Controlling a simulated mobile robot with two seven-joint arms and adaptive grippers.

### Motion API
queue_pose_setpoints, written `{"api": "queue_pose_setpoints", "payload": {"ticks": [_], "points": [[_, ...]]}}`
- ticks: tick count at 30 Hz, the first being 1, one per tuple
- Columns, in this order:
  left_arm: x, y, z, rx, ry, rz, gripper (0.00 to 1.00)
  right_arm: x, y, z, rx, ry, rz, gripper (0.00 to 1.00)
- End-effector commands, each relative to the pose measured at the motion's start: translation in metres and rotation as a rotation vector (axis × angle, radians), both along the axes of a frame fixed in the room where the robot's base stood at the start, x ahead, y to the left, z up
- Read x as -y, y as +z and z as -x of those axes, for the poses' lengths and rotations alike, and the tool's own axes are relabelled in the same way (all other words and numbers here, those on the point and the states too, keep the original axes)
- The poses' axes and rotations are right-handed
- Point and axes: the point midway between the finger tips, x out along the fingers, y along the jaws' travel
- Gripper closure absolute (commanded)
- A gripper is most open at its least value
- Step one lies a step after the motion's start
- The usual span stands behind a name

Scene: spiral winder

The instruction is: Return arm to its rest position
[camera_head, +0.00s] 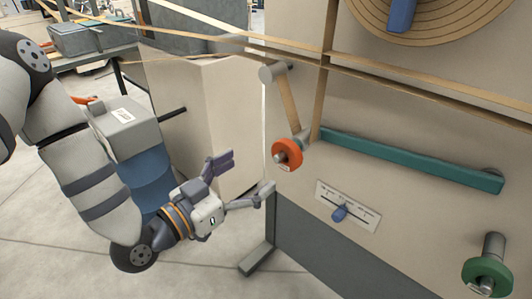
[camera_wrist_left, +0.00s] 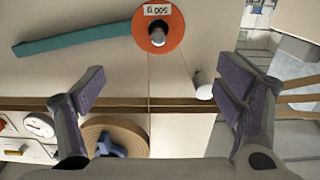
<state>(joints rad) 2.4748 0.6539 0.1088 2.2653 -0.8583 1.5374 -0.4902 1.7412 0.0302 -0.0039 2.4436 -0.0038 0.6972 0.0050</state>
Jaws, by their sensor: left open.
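My left gripper (camera_head: 246,177) is open and empty in the head view, in front of the winder's cream panel (camera_head: 405,115). It is below and left of the orange disc (camera_head: 287,154), apart from it. In the left wrist view its two purple-padded fingers (camera_wrist_left: 163,90) are spread wide with nothing between them. That view shows the orange disc (camera_wrist_left: 158,30) with a white label beyond the fingers, and the teal bar (camera_wrist_left: 75,38) to its left. In the head view the teal bar (camera_head: 410,160) slopes down to the right from beside the disc. My right gripper is out of view.
A slotted plate with a blue knob (camera_head: 340,213) sits below the teal bar. A green disc (camera_head: 487,277) sticks out at lower right. Brown strips (camera_head: 430,76) cross the panel above. A grey foot (camera_head: 258,259) stands on the floor; open floor lies left.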

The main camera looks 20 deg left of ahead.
Motion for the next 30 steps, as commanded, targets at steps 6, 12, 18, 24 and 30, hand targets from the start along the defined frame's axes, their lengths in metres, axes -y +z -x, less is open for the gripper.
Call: {"api": "queue_pose_setpoints", "payload": {"ticks": [6, 12, 18, 24, 30], "points": [[0.014, -0.037, 0.023, -0.210, -0.028, -0.017, 0.15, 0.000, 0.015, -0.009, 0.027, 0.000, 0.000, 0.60], [0.030, -0.139, 0.170, -0.953, -0.015, -0.095, 0.15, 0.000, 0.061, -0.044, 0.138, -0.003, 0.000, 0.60], [0.005, -0.151, 0.337, -1.527, 0.148, -0.211, 0.15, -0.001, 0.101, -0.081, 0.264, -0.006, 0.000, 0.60], [-0.013, -0.138, 0.411, -1.753, 0.273, -0.278, 0.15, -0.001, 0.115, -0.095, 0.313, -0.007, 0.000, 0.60], [-0.015, -0.140, 0.418, -1.777, 0.281, -0.281, 0.15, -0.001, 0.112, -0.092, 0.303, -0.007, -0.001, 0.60]]}}
